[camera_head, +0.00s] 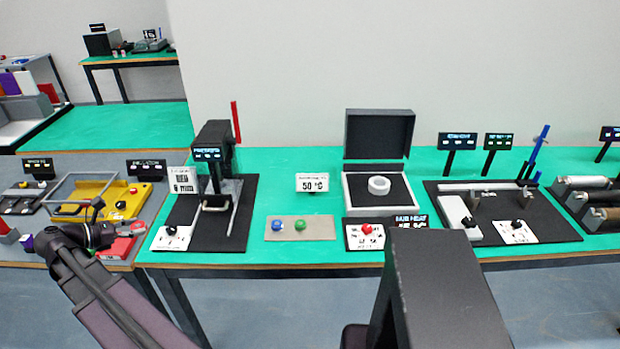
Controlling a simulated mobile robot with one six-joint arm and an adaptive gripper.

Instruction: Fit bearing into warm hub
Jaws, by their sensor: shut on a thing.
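A pale ring-shaped part (379,186), which looks like the hub, lies in the open hub heater (349,200), whose dark lid (379,136) stands upright. A small sign (313,182) beside it reads 50 °C. My arm reaches in from the lower left. My gripper (108,234) is at the front of the left table, near the yellow fixture (126,191) and far left of the heater. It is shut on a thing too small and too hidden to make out. I cannot pick out the bearing for sure.
A black press (213,150) stands between my gripper and the heater, with a red upright bar behind it. A beige plate (300,228) holds a blue and a green button. A red knob (367,229) sits before the heater. More fixtures stand right.

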